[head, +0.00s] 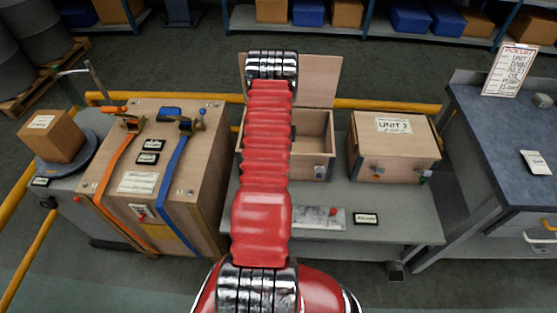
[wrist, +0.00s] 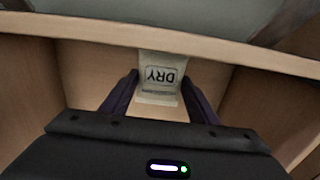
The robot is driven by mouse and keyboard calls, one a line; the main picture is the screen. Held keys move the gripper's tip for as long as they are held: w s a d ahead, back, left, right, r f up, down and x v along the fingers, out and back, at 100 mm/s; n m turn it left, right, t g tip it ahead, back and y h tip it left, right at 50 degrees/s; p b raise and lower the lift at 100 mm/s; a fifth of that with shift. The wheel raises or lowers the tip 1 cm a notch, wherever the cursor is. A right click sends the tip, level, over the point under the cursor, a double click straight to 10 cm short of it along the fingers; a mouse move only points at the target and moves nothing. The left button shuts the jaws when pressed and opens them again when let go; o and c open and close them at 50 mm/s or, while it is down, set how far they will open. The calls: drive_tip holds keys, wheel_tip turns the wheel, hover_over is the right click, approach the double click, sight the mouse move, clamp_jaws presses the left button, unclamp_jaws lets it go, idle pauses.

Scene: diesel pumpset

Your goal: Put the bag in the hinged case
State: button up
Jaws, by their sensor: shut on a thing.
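The hinged case (head: 314,147) is a pale wooden box in the middle of the head view, with its lid (head: 318,80) raised at the back. My arm hides its left part. In the wrist view its wooden rim (wrist: 245,52) crosses the top and its walls stand to both sides. The bag (wrist: 160,68) is small and whitish, marked DRY, and appears upside down. My gripper (wrist: 160,84) is shut on the bag, a dark finger on each side, over the case's interior. I cannot tell whether the bag touches the floor. The head view hides gripper and bag.
A closed wooden case marked UNIT 2 (head: 393,146) stands to the right on the same grey bench (head: 395,220). A large strapped wooden crate (head: 160,170) stands to the left. A yellow rail (head: 375,104) runs behind. A blue-topped workbench (head: 500,130) is at far right.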

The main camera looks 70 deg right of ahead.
drive_tip(key=shift+f, duration=2)
drive_tip(key=o, duration=1.2)
drive_tip(key=shift+f, duration=0.1)
wheel_tip(320, 180, up, 12)
drive_tip(key=shift+r, duration=0.1)
